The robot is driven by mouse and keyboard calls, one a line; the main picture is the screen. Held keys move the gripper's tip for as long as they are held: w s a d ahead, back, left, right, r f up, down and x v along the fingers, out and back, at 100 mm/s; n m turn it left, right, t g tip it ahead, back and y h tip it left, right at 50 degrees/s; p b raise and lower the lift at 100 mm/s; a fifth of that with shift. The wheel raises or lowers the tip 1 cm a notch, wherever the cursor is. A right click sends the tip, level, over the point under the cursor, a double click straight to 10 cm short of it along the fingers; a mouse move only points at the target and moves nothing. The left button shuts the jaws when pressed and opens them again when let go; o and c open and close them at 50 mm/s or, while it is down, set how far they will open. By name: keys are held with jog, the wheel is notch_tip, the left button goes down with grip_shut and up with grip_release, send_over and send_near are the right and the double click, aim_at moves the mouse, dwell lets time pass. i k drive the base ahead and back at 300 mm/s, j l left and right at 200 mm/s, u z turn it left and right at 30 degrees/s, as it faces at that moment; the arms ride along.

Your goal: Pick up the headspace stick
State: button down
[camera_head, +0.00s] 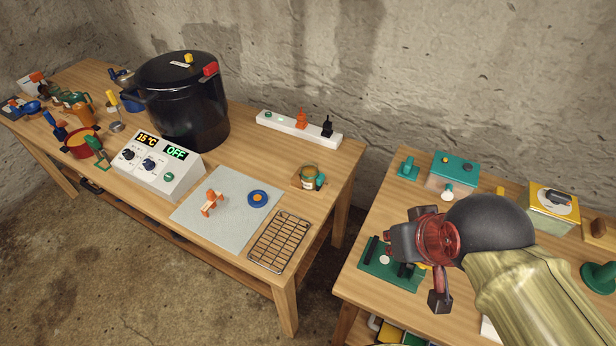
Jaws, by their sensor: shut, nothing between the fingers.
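My gripper (416,278) is over the left part of the right-hand table, above a green tray (408,287). It is shut with nothing held. It hides part of the tray. A dark narrow piece (371,250) and a small white disc (384,260) lie on the tray, to the left of the gripper. I cannot tell for certain which thing is the headspace stick; no piece here is clearly it.
A teal-topped box (452,171) and a yellow tin (551,208) stand at the back of the right-hand table (352,292). A gap separates it from the left table, which bears a black canner (183,105), a control box (158,170) and a wire rack (279,242).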

aim_at(213, 198)
jog(key=k+j, duration=0.1)
jog(key=j, duration=0.8)
jog(key=k+j, duration=0.15)
jog(key=j, duration=0.3)
jog(key=k+j, duration=0.1)
jog(key=j, duration=0.35)
jog(key=i+j, duration=0.95)
jog(key=i, duration=0.25)
jog(key=j+u, duration=0.05)
jog(key=j, duration=0.05)
